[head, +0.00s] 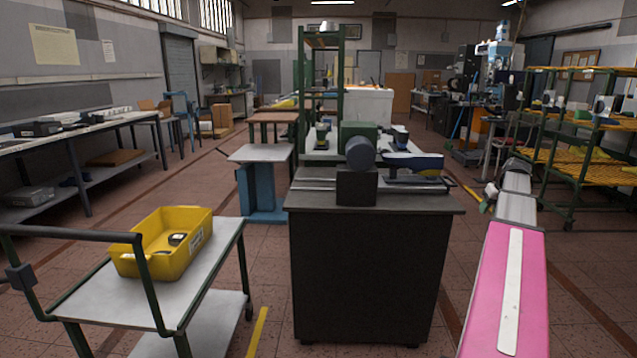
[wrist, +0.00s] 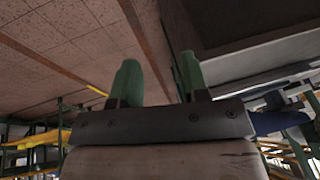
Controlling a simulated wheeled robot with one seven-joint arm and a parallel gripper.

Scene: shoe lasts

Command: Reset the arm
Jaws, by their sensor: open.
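My arm (head: 508,285), pink with a pale strip, reaches forward along the right side of the head view. Its far grey and dark links bend down beside the dark cabinet. My gripper (wrist: 158,76) shows in the wrist view with its two green fingers apart and nothing between them.
A dark cabinet (head: 365,275) with a machine (head: 358,150) on top stands ahead, left of my arm. A trolley (head: 85,290) carries a yellow bin (head: 168,255) at the left. A green and yellow rack (head: 580,150) stands at the right. Open floor lies between cabinet and rack.

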